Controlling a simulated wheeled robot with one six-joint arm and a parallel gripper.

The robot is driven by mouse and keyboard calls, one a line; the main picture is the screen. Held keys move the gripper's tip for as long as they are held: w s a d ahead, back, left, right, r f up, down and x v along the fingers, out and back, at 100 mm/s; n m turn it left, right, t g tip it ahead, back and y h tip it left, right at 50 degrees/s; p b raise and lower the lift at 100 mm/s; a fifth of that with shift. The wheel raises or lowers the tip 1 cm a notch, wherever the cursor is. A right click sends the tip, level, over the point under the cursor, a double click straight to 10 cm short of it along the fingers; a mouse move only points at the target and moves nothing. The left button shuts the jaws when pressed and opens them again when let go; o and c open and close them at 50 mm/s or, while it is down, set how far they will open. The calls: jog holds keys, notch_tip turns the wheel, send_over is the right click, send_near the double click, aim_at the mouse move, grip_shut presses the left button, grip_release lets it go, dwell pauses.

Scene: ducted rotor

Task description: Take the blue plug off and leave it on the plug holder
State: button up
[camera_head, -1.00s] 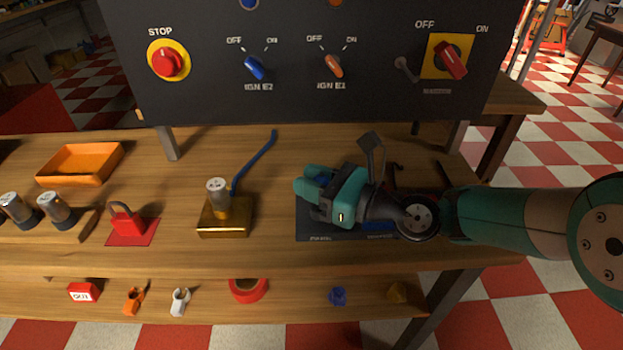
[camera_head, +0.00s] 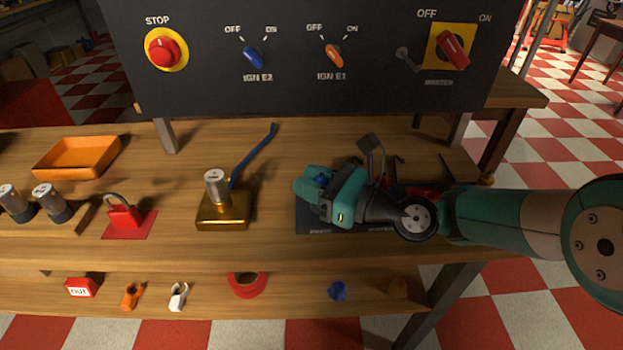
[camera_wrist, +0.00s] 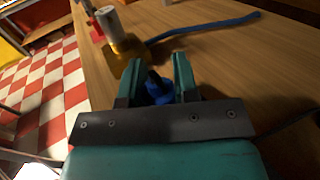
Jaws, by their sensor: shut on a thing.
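My gripper (camera_head: 308,186) is shut on the blue plug (camera_wrist: 158,88), which sits between the two teal fingers in the wrist view. The gripper is low over a dark mat (camera_head: 310,222) on the wooden bench, and my arm hides most of that mat. Whether the plug touches anything under it cannot be told. A blue knob-like piece (camera_head: 338,291) lies on the lower shelf. I cannot make out which thing is the plug holder.
A red padlock (camera_head: 124,215), an orange tray (camera_head: 77,157) and a black switch panel (camera_head: 300,60) are around. Bench between brass block and mat is clear.

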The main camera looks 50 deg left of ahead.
jog(key=o, duration=1)
jog(key=shift+f, duration=0.15)
notch_tip(320, 180, up, 20)
jog(key=p, duration=0.1)
